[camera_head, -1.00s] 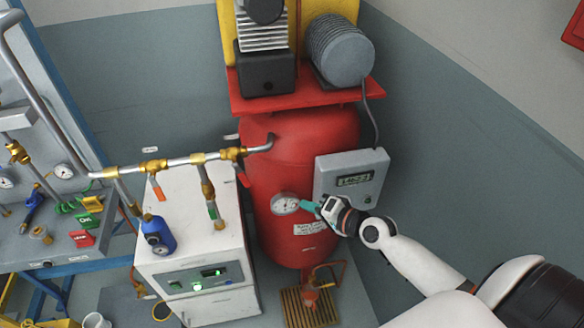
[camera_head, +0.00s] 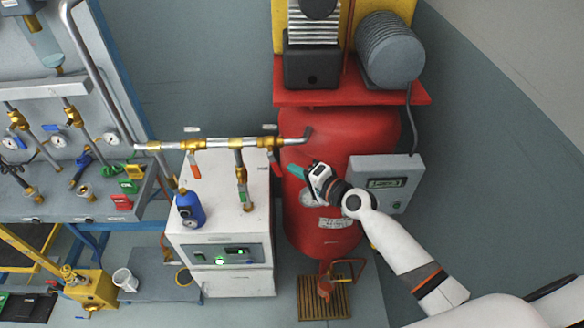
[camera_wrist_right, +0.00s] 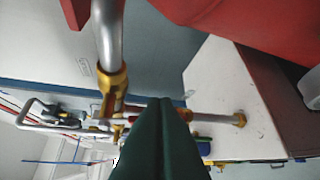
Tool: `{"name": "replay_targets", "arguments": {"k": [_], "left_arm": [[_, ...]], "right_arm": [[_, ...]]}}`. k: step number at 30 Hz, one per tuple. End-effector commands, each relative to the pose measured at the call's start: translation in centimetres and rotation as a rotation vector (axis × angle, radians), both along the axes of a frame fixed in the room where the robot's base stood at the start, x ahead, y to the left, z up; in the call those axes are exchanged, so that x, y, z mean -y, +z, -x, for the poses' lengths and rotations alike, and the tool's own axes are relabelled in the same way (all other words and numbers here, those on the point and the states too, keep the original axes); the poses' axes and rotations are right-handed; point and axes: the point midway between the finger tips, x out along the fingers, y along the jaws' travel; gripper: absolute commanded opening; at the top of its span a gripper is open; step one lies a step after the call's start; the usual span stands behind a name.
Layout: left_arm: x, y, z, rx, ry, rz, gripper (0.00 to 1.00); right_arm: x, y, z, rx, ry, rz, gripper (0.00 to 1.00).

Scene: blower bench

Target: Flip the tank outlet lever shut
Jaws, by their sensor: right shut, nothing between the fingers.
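The red tank (camera_head: 345,130) stands right of the white cabinet. Its outlet pipe runs left through a brass valve (camera_head: 267,143). A red lever (camera_head: 276,163) hangs down from this valve, across the pipe line. My right gripper (camera_head: 292,170) has teal fingers that are shut and empty. Their tips point left, close to the right of the lever; I cannot tell if they touch. My left gripper is not in view.
An orange lever (camera_head: 195,165) and a green-handled valve (camera_head: 243,195) sit further left on the pipework. A grey control box (camera_head: 400,165) is behind my right arm.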

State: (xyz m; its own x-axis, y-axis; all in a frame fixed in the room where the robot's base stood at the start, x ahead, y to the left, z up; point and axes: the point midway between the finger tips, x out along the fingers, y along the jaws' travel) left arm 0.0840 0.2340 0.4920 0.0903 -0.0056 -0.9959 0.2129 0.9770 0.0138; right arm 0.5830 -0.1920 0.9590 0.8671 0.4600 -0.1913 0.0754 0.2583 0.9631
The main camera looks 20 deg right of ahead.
Motion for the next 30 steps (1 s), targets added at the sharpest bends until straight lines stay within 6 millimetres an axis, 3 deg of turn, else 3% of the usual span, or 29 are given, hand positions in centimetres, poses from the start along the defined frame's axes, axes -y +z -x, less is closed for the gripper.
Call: {"name": "replay_targets", "arguments": {"k": [6,17,20,30], "left_arm": [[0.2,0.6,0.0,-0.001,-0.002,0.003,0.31],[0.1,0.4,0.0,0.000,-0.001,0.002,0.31],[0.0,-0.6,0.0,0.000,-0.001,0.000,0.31],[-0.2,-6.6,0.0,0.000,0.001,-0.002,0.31]], "right_arm": [[-1.3,-0.3,-0.4,0.000,-0.001,0.000,0.00],[-1.4,-0.5,-0.4,0.001,-0.001,-0.002,0.00],[-1.4,-1.0,-0.4,0.006,-0.002,-0.017,0.00],[-2.2,-2.2,-0.6,0.049,-0.002,-0.163,0.00]]}}
